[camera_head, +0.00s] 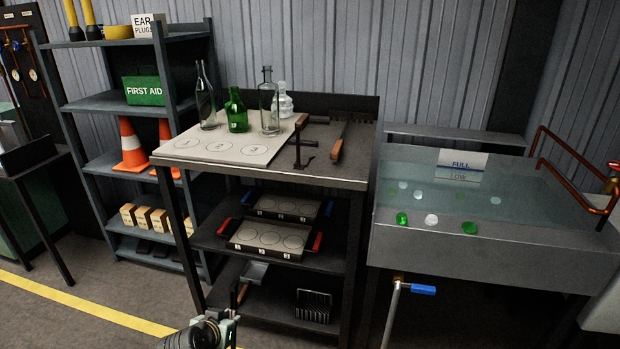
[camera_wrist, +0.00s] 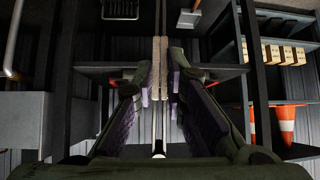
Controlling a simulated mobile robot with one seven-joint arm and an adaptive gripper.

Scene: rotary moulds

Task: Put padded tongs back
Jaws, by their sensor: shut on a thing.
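The padded tongs (camera_wrist: 160,60) show in the wrist view as two thin, nearly parallel metal rods with tan strips along them. They run lengthwise between the fingers of my gripper (camera_wrist: 160,88), which is shut on them. In the head view my gripper (camera_head: 218,317) is low at the bottom edge, in front of the dark workbench (camera_head: 350,180). The tongs are hard to make out there. On the bench top, dark tools with wooden handles (camera_head: 337,149) lie at the right, near a small dark stand (camera_head: 303,160).
Bottles (camera_head: 237,111) stand on a numbered pale board (camera_head: 192,151) at the bench's left. Trays (camera_head: 268,240) with red and blue handles fill the middle shelf. A slotted rack (camera_head: 313,305) sits below. A water tank (camera_head: 450,250) stands right; shelving with cones (camera_head: 130,147) stands left.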

